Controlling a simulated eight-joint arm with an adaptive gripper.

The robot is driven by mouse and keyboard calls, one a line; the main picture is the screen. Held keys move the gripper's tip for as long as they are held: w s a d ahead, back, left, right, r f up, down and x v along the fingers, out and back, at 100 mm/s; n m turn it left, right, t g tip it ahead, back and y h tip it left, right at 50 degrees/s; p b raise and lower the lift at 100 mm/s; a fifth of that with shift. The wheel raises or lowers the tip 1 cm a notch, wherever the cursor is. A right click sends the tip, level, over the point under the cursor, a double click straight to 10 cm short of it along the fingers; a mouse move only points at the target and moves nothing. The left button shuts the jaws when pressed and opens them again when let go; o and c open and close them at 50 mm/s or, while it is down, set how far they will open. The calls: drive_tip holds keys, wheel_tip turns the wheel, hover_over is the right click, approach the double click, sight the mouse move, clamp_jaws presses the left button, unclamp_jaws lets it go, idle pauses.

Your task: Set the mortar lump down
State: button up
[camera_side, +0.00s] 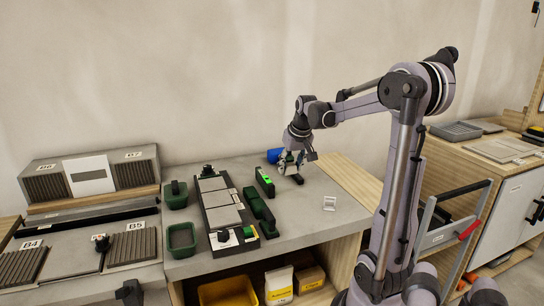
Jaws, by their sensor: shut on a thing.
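My gripper (291,165) is low over the grey worktop (312,224), towards the back right. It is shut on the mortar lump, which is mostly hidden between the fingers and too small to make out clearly. A small dark object (298,179) shows just below the fingers. I cannot tell whether the lump touches the worktop. A dark tray (244,231) with a row of grey tiles (217,198) lies to the left of my gripper.
A spirit level (265,179) and a green tool (260,211) lie between the tray and my gripper. A blue object (274,155) is close behind the gripper. Two green tubs (182,239) stand left of the tray.

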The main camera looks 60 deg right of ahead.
drive_tip(key=w+d+n+t+y, duration=0.1)
drive_tip(key=w+d+n, duration=0.3)
drive_tip(key=w+d, duration=0.35)
drive_tip(key=w+a+f, duration=0.1)
drive_tip(key=w+f, duration=0.1)
drive_tip(key=w, duration=0.1)
drive_tip(key=w+a+f, duration=0.2)
drive_tip(key=w, duration=0.2)
drive_tip(key=w+a+f, duration=0.1)
drive_tip(key=w+f, duration=0.2)
drive_tip(key=w, duration=0.1)
drive_tip(key=shift+a, duration=0.2)
drive_tip(key=shift+f, duration=2.1)
drive_tip(key=o, duration=0.9)
drive_tip(key=shift+f, duration=0.15)
